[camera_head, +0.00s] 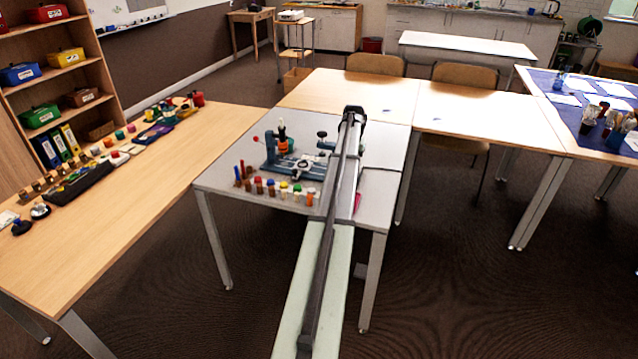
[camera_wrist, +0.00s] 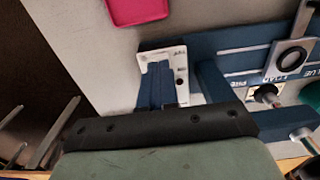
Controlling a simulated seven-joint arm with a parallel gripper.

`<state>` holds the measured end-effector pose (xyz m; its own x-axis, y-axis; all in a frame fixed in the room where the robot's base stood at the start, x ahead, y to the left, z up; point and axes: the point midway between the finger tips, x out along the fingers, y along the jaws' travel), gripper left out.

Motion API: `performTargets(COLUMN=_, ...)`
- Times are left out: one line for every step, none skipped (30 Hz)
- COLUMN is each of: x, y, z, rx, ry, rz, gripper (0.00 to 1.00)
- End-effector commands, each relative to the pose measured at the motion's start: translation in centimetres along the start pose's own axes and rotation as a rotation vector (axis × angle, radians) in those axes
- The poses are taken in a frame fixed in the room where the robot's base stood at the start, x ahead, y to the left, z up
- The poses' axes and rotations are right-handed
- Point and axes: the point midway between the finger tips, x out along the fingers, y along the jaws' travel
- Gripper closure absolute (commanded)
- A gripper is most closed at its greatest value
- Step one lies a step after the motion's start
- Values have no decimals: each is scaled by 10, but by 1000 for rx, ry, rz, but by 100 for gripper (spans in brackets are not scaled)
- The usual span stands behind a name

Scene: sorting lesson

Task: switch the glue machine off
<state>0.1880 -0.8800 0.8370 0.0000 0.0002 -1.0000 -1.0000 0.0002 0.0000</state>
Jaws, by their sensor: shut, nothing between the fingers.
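The blue glue machine (camera_head: 292,168) stands on the light grey table, left of my arm. Its blue body (camera_wrist: 232,42) fills the right of the wrist view, with a round-holed block and a partly readable label. A white plate with small dark marks (camera_wrist: 181,62) is at its left end; the marks are too small to read. My arm hides the machine's right end in the head view.
Several small bottles with coloured caps (camera_head: 284,189) stand at the machine's front. A pink-red tray (camera_wrist: 137,9) lies on the table beyond the plate. The wooden table (camera_head: 150,205) at left holds many small items. A blue bar (camera_wrist: 214,82) is close right of my fingers.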

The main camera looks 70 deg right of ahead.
Motion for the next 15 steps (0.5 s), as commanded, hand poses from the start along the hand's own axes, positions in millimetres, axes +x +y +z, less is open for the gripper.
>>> performTargets(x=1, y=0, z=0, rx=0, ry=0, rz=0, gripper=100)
performTargets(x=1, y=0, z=0, rx=0, ry=0, rz=0, gripper=100)
performTargets(x=2, y=0, z=0, rx=0, ry=0, rz=0, gripper=100)
performTargets(x=2, y=0, z=0, rx=0, ry=0, rz=0, gripper=100)
performTargets(x=2, y=0, z=0, rx=0, ry=0, rz=0, gripper=100)
performTargets(x=3, y=0, z=0, rx=0, ry=0, rz=0, gripper=100)
performTargets(x=4, y=0, z=0, rx=0, ry=0, rz=0, gripper=100)
performTargets(x=4, y=0, z=0, rx=0, ry=0, rz=0, gripper=100)
performTargets(x=5, y=0, z=0, rx=0, ry=0, rz=0, gripper=100)
performTargets(x=6, y=0, z=0, rx=0, ry=0, rz=0, gripper=100)
performTargets(x=6, y=0, z=0, rx=0, ry=0, rz=0, gripper=100)
performTargets(x=7, y=0, z=0, rx=0, ry=0, rz=0, gripper=100)
performTargets(x=8, y=0, z=0, rx=0, ry=0, rz=0, gripper=100)
performTargets(x=8, y=0, z=0, rx=0, ry=0, rz=0, gripper=100)
performTargets(x=9, y=0, z=0, rx=0, ry=0, rz=0, gripper=100)
